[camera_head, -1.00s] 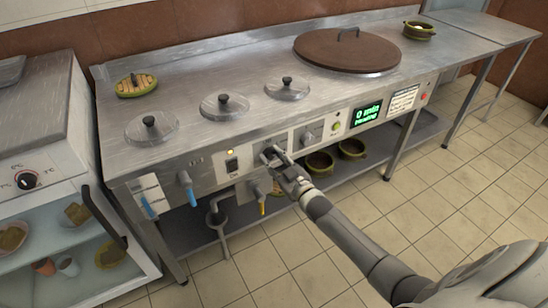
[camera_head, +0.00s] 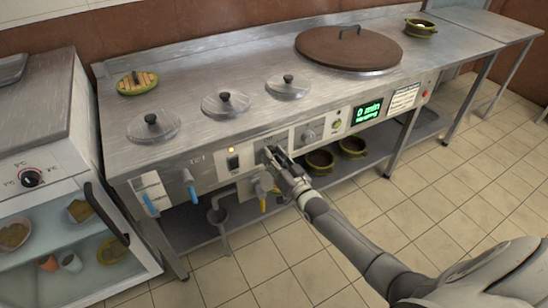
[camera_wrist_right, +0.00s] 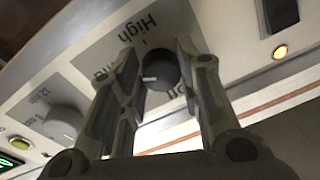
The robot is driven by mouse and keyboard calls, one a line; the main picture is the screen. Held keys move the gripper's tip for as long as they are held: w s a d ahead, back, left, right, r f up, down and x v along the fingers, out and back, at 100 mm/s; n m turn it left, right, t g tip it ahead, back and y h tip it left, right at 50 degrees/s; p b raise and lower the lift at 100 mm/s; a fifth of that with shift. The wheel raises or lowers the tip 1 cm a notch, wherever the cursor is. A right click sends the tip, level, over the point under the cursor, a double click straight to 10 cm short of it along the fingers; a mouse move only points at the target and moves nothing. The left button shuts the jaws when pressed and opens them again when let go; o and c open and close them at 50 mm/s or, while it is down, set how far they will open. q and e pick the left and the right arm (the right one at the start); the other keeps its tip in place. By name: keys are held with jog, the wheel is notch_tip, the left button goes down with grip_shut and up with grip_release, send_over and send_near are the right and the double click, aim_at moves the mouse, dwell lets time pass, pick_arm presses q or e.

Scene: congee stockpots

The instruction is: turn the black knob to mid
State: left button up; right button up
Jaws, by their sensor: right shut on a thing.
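The black knob (camera_wrist_right: 160,70) shows in the right wrist view, between the two fingers of my right gripper (camera_wrist_right: 158,82). The fingers are shut on its sides. A white mark shows on the knob's face. The printed word High lies by the knob on the panel, and other labels are partly hidden by the fingers. In the head view my right gripper (camera_head: 272,156) is at the stove's front panel, and it hides the knob. My left gripper is not in view.
A grey knob (camera_head: 309,134) and a green display (camera_head: 367,114) sit right of my gripper on the panel. A black switch (camera_head: 233,162) is to its left. A yellow-handled tap (camera_head: 263,201) hangs just below.

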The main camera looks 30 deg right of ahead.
dwell(0.4)
jog(key=o, duration=0.9)
jog(key=shift+o, duration=0.6)
jog(key=s, duration=1.2)
jog(key=shift+d+f, duration=0.4)
jog(key=shift+d, duration=0.05)
jog(key=shift+f, duration=0.1)
